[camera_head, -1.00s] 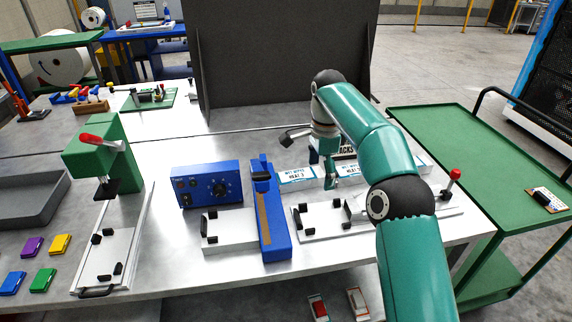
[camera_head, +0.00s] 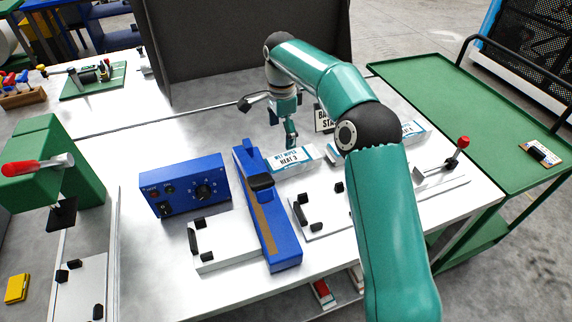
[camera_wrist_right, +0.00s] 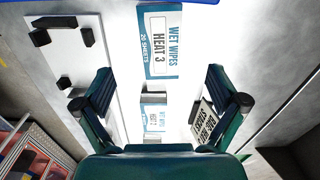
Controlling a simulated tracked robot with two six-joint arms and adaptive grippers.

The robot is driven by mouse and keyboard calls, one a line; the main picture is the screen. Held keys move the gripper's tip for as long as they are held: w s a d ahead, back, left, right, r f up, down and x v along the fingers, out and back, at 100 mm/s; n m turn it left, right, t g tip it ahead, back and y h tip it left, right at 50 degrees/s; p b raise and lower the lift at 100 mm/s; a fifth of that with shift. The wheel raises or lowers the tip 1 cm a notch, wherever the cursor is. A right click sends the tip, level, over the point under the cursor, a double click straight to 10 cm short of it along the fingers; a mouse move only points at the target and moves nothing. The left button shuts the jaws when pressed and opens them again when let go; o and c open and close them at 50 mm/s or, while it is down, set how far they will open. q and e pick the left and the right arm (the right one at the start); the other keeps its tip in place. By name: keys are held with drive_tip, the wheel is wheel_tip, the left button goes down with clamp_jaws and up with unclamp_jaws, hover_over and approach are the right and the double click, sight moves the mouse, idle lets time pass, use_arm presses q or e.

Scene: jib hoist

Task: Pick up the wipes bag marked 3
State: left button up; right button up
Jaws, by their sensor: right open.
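The wipes bag marked 3 (camera_head: 283,166) is a white and teal pack reading "WET WIPES HEAT 3". It lies flat on the white table just right of the blue sealer. It shows in the right wrist view (camera_wrist_right: 160,40), beyond the fingertips. My right gripper (camera_head: 268,124) is open and empty, above the table near the bag's back side. Its two fingers also show spread in the right wrist view (camera_wrist_right: 160,88), with no visible contact with the bag. My left gripper is not in view.
A second bag, HEAT 2 (camera_wrist_right: 153,121), lies beside bag 3; my arm partly hides it in the head view. Another bag (camera_head: 413,130) lies farther right. The blue sealer (camera_head: 254,196) stands close left of bag 3. A small sign (camera_head: 323,119) stands behind.

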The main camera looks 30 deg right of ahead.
sight(282, 161)
wheel_tip(282, 161, down, 6)
drive_tip(key=shift+a+f, duration=0.1)
drive_tip(key=shift+f+p, duration=0.8)
drive_tip(key=shift+f, duration=1.8)
drive_tip(key=shift+c, duration=0.4)
drive_tip(key=c, duration=1.1)
drive_tip(key=shift+r, duration=0.2)
